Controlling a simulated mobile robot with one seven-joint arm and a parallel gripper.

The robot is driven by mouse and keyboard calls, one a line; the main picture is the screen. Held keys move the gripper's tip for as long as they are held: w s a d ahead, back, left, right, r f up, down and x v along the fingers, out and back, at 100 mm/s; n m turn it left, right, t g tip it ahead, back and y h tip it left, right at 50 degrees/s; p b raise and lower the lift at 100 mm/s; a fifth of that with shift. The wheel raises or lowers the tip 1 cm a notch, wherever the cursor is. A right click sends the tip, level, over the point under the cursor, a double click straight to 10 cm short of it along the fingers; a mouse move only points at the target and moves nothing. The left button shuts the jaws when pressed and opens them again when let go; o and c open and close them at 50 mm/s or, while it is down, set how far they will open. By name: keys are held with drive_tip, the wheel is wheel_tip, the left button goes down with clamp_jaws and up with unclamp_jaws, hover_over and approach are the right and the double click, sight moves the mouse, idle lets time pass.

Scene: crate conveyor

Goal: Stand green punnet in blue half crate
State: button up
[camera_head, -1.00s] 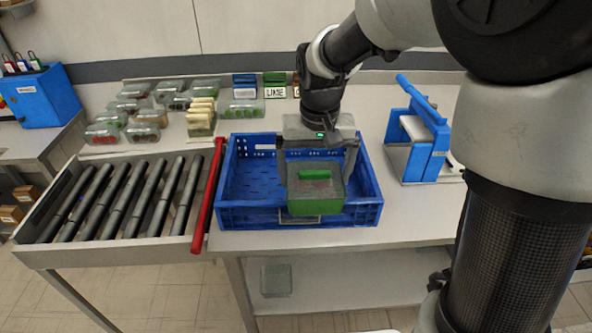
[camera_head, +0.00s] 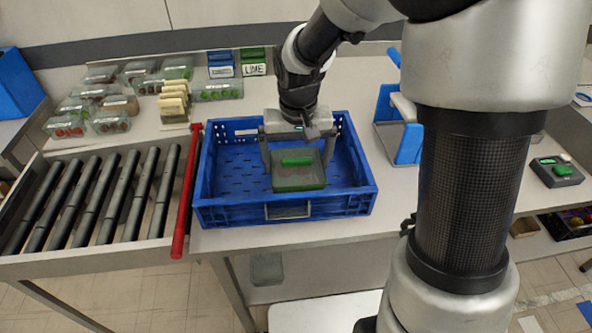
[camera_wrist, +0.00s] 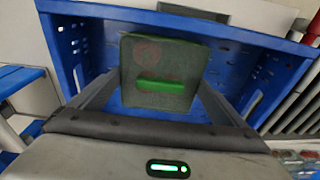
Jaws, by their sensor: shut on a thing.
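The green punnet (camera_head: 299,180) is a translucent box with a bright green strip on top. My gripper (camera_head: 296,158) is shut on it, with one finger on each side. The blue half crate (camera_head: 290,209) stands on the table with its open top up. The punnet is upright inside the crate's outline, toward its front right. In the wrist view the punnet (camera_wrist: 160,99) sits between the fingers with the crate's slotted floor (camera_wrist: 228,62) around it. I cannot tell whether its underside touches the floor.
A red bar (camera_head: 187,190) and a roller conveyor (camera_head: 92,200) lie left of the crate. Several filled punnets (camera_head: 110,122) stand at the back left. A blue stand (camera_head: 409,144) is at the right. The crate's left half is empty.

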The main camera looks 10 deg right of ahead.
sight(297, 165)
drive_tip(key=shift+f, duration=1.65)
